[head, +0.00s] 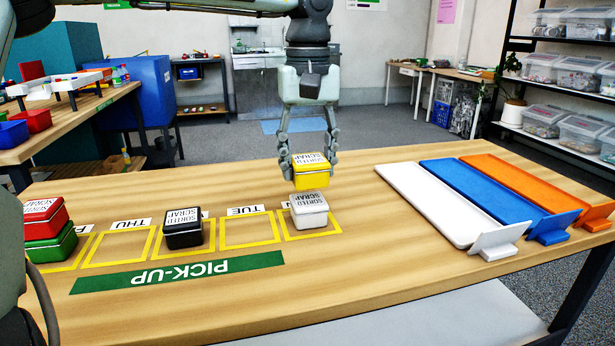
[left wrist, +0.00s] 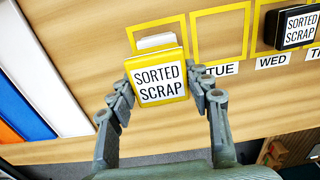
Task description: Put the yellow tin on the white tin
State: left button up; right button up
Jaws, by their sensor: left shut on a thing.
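The yellow tin (head: 310,172), labelled SORTED SCRAP, is held between the fingers of my left gripper (head: 309,160). In the head view it appears just above and behind the top of the white tin (head: 309,213); I cannot tell whether the two touch. The white tin sits in a yellow-outlined square on the table. In the left wrist view the yellow tin (left wrist: 158,78) sits between the fingertips (left wrist: 160,82) and covers most of the white tin (left wrist: 157,41), whose edge shows beyond it. My right gripper is not in view.
A black tin (head: 183,229) stands in another outlined square to the left. A red tin (head: 45,217) rests on a green tin (head: 52,246) at the far left. White (head: 428,200), blue (head: 480,190) and orange (head: 528,182) trays lie at the right. The table front is clear.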

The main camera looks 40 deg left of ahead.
aim_at(307, 177)
pick_arm(q)
jog(key=shift+f, duration=1.5)
jog(key=shift+f, duration=0.1)
jog(key=o, duration=1.3)
notch_tip(307, 177, up, 12)
jog(key=shift+r, duration=0.1)
